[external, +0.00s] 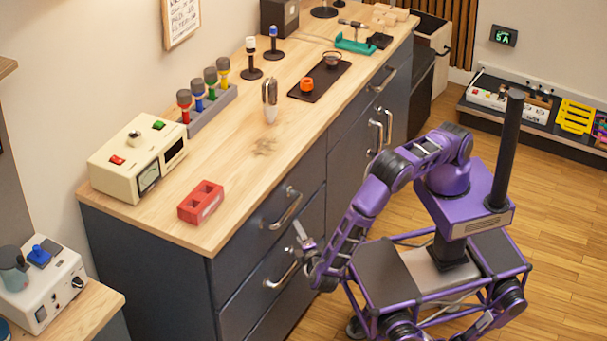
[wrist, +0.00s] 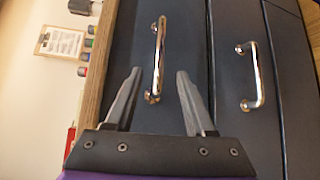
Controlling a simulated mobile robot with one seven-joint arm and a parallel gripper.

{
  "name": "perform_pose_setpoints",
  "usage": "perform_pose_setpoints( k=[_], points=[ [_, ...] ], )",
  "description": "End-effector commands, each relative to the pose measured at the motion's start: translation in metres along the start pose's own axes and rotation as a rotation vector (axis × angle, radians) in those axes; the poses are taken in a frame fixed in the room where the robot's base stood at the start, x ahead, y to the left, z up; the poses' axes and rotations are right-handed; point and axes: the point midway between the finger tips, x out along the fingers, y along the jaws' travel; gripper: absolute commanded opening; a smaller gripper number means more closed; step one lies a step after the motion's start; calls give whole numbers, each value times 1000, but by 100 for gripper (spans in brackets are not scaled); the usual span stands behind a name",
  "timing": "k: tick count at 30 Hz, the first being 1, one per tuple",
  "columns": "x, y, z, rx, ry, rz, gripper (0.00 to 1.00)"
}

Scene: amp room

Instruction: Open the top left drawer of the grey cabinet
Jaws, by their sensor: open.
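The grey cabinet (external: 150,262) is dark blue-grey with a wooden top. Its top left drawer (external: 245,240) looks closed, flush with the front, and has a silver bar handle (external: 285,210). In the wrist view this handle (wrist: 158,55) appears upright, its lower end seen between my fingertips. My gripper (external: 303,236) is in front of the drawers, just below and to the right of the top handle. In the wrist view my gripper (wrist: 159,73) is open and empty, its fingers either side of the handle's line. It appears apart from the handle; the exact gap is unclear.
A lower drawer's handle (external: 283,275) is close below my gripper; it also shows in the wrist view (wrist: 252,75). More handles (external: 380,128) are farther along the front. A red block (external: 201,202) and a cream meter box (external: 138,158) stand on the top. Wooden floor is open at right.

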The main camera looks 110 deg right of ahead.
Motion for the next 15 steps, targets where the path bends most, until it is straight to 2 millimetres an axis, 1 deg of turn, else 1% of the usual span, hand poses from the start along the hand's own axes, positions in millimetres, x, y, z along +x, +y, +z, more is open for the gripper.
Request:
perform_pose_setpoints(
  k=[1, 9, 15],
  points=[
    [13, 1, 1, -1, -6, 0, 55],
    [72, 0, 1, -1, -4, -1, 55],
    [108, 0, 0, -1, -1, -2, 55]
  ],
)
